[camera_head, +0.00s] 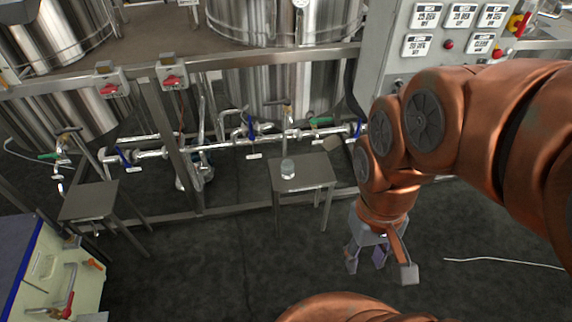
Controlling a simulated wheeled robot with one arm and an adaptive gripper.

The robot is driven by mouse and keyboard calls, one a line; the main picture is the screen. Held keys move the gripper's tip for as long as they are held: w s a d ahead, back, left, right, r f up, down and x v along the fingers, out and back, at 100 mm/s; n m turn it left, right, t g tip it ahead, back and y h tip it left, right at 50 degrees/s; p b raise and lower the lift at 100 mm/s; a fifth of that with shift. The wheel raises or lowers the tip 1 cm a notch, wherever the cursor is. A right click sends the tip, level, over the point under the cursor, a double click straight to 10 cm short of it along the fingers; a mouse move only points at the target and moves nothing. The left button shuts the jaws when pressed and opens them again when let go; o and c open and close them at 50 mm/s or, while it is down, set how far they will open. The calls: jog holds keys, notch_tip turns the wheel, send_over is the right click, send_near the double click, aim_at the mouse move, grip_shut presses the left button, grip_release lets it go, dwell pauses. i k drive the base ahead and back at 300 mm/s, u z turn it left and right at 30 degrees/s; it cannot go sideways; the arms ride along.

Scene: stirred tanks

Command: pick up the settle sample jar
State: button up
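My gripper (366,268) hangs fingers down over the dark floor, to the right of the stand and nearer to me. Its fingers are spread apart, and nothing shows between them. It is well apart from the jar.
A valve with pipes (285,125) rises just behind the jar's stand. A second stand (90,201) is at left, bare on top. A control panel (425,45) is at upper right. A white hose (505,262) lies on the floor.

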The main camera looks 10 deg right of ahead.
aim_at(287, 166)
jog(key=u, duration=2.95)
jog(key=i, duration=0.95)
jog(key=z, duration=2.3)
